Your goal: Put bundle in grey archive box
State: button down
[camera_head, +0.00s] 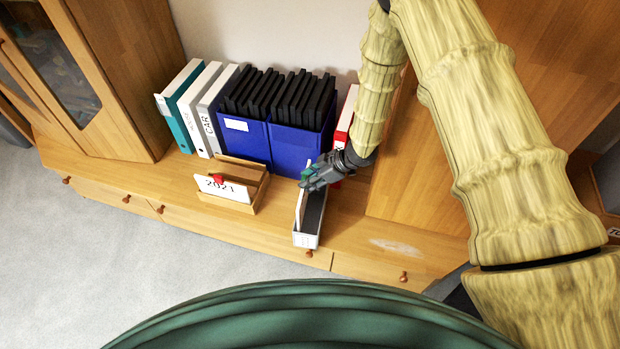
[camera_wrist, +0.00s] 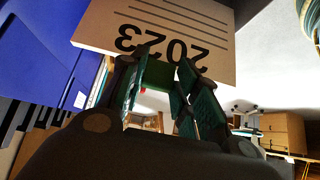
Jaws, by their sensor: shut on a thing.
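My gripper (camera_head: 314,178) is shut on a pale bundle (camera_wrist: 165,24) marked 2023, which shows upside down in the wrist view, above the fingers (camera_wrist: 165,95). In the head view the bundle appears as a thin pale upright sheet (camera_head: 301,206) under my gripper, along the left side of the grey archive box. The archive box (camera_head: 306,240) is narrow, with a pale front and a dark inside, and stands near the cabinet's front edge. I cannot tell whether the bundle is inside the box or just above it.
A wooden tray (camera_head: 246,204) left of the box holds a card marked 2021 (camera_head: 222,187) with a red clip. Blue holders (camera_head: 245,140) with black folders, several binders (camera_head: 197,110) and a red binder (camera_head: 343,130) stand behind.

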notch_tip(320, 180, down, 7)
jog(key=b, duration=0.3)
jog(key=shift+f, duration=0.15)
dwell(1.6)
jog(key=shift+f, duration=0.1)
jog(key=shift+h+p, duration=0.3)
jog(key=shift+h, duration=0.1)
dwell(0.9)
jog(key=c, duration=0.5)
grip_release()
notch_tip(320, 180, up, 8)
jog(key=p, duration=0.6)
dwell(0.7)
